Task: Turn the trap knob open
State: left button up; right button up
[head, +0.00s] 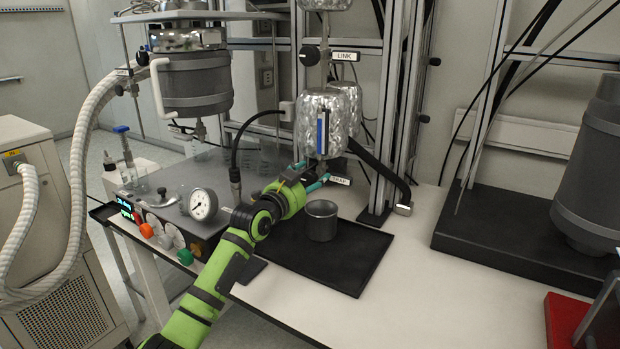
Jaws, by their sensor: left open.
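My left gripper (312,178) reaches in from the lower left on a green arm. It is open, with teal fingertips below the foil-wrapped vessel (322,125) and just left of the white TRAP label (340,180). The trap knob itself cannot be made out; the gripper covers the spot beside the label. I cannot tell whether the fingers touch it. A black knob (309,55) shows higher up, beside the LINK label (344,57). My right gripper is not in view.
A grey metal cup (321,220) stands on a black tray (350,270) below the gripper. A pressure gauge (203,204) stands to the left.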

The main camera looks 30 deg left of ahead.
pick_arm(q)
jog(key=shift+w, duration=0.1)
jog(key=c, duration=1.2)
jog(key=shift+o, duration=0.2)
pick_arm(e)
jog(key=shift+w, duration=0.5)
pick_arm(q)
jog(key=shift+r+n, duration=0.1)
jog(key=shift+n, duration=0.2)
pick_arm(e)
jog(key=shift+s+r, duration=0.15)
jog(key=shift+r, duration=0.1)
pick_arm(q)
jog(key=shift+n+p, duration=0.75)
jog(key=shift+n, duration=0.25)
jog(key=n+p, duration=0.2)
jog(key=n, duration=0.3)
jog(key=shift+r, duration=0.15)
jog(key=n+p, duration=0.2)
jog(key=n, duration=0.3)
jog(key=shift+n, duration=0.4)
jog(key=n+p, duration=0.1)
jog(key=n, duration=0.3)
jog(key=shift+a, duration=0.1)
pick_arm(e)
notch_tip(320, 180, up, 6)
pick_arm(q)
jog(key=shift+n, duration=0.4)
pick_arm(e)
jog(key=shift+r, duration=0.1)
